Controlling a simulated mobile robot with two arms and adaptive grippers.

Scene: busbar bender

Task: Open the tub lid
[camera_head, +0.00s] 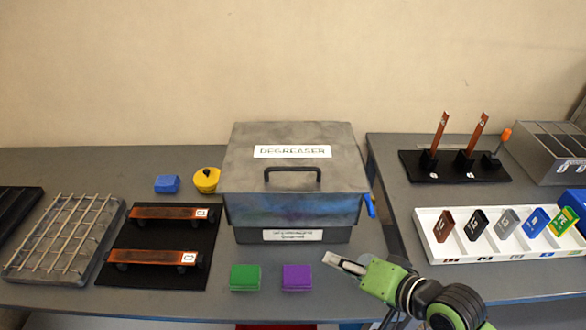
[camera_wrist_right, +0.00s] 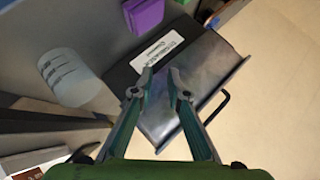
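The grey metal tub (camera_head: 340,235) stands on the bench in the middle of the head view. Its lid (camera_head: 240,170), marked DEGREASER, is down. A dark handle (camera_head: 293,169) sits at the lid's front. In the right wrist view, the tub (camera_wrist_right: 195,65) lies beyond the fingers, and the handle (camera_wrist_right: 217,107) shows to their right. My right gripper (camera_head: 343,263) is in front of the tub's right corner, below handle height in the picture. In the wrist view, the right gripper (camera_wrist_right: 160,77) has its fingers apart with nothing between them. My left gripper is not in view.
A green block (camera_head: 245,277) and a purple block (camera_head: 297,277) lie before the tub. A yellow pot (camera_head: 206,180) and a black mat with copper bars (camera_head: 150,276) are left. A white tray (camera_head: 440,250) of coloured pieces is right. A blue lever (camera_head: 370,206) sticks out at the tub's right.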

